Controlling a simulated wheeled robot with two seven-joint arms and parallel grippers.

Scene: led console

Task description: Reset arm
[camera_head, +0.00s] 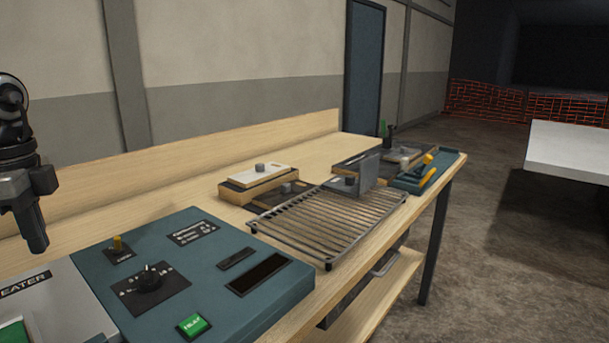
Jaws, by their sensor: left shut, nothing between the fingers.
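My left gripper (37,240) hangs at the left edge of the head view, pointing down with its fingers shut and empty. It is beside the teal console (215,262), to its left. The console lies on the wooden bench and carries a yellow-tipped toggle switch (118,244), a black rotary knob (149,279), a dark display strip (258,274) and a green button (193,326). My right gripper does not show.
A wire rack (330,222) stands on the wooden bench (180,184) beyond the console. Behind it are a white-topped wooden box (263,176) and a teal tray (440,168) with yellow-handled items. A light panel marked "EATER" (62,300) is at lower left. A white table (568,150) stands apart at right.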

